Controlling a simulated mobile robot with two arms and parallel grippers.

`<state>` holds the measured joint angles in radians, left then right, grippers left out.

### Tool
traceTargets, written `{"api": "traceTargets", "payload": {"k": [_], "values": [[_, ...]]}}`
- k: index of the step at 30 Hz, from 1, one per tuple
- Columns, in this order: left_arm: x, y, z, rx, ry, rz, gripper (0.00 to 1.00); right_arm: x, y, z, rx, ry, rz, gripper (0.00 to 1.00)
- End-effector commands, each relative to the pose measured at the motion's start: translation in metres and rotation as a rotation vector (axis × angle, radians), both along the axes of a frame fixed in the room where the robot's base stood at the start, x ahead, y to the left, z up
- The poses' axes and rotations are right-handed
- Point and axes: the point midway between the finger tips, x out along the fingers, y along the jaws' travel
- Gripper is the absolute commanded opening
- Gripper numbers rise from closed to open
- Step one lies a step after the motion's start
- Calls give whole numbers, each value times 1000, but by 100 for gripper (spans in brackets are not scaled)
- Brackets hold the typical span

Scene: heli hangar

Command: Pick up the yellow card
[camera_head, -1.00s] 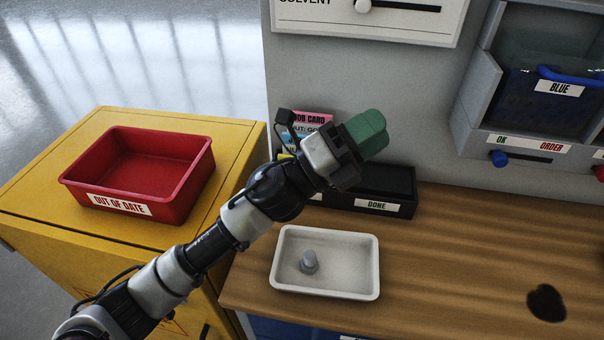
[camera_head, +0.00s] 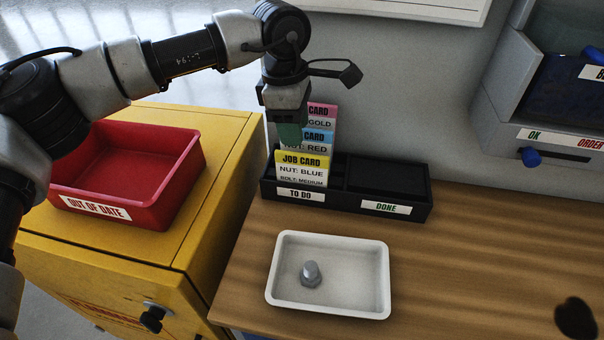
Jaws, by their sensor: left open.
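The yellow card (camera_head: 301,169) stands upright at the front of the TO DO side of a black card holder (camera_head: 345,200). It reads JOB CARD, NUT: BLUE, BOLT: MEDIUM. A blue-topped card (camera_head: 320,138) and a pink-topped card (camera_head: 322,112) stand behind it, partly hidden. My left gripper (camera_head: 289,133) points down with green fingertips just above the yellow card's top left, overlapping the cards behind in the picture. It is open, and I see nothing held in it. Whether it touches a card I cannot tell. My right gripper is not in view.
The DONE side (camera_head: 388,178) of the holder looks empty. A white tray (camera_head: 377,278) with a grey bolt (camera_head: 311,275) lies in front. A red OUT OF DATE bin (camera_head: 180,180) sits on the yellow cabinet (camera_head: 225,150) at left. The wooden bench (camera_head: 470,260) is mostly clear at right.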

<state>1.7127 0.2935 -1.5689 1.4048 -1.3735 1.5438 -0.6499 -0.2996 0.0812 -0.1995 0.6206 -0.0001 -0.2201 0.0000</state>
Motion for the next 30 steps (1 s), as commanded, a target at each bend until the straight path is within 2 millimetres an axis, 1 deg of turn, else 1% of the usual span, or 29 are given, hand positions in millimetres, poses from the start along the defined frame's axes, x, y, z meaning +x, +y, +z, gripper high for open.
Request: {"api": "traceTargets", "payload": {"k": [3,8,13,15,18,21,30], "values": [[-1,-2,-15,-1,1,0,40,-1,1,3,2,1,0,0],[-1,-5,-25,-3,2,0,40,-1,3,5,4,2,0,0],[1,-11,-48,-2,3,-1,40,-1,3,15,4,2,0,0],[2,-12,-59,-5,3,0,40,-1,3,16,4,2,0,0],[2,-13,-69,-5,0,1,40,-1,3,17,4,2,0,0],[2,-13,-73,-5,-1,1,40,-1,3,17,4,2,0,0],[2,-13,-73,-6,-1,0,40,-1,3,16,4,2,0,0]]}}
